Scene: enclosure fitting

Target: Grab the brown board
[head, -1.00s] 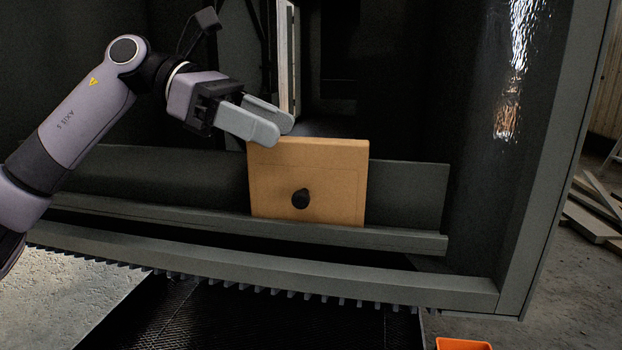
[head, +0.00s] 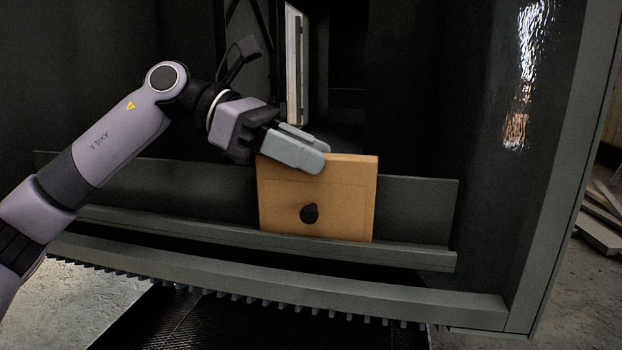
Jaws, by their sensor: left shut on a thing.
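The brown board (head: 345,205) stands upright on a grey ledge in the middle of the head view. It has a round black knob (head: 309,214) low on its front face. My left gripper (head: 318,160) reaches in from the left and is shut on the board's top edge, near its upper left and middle. One finger lies across the front of the board; the other finger is partly hidden behind it. My right gripper is not in view.
The grey ledge (head: 420,257) runs across the front of the dark enclosure, with a low back panel (head: 425,212) behind the board. A grey frame post (head: 555,190) stands at the right. A dark mesh (head: 240,325) lies below the front edge.

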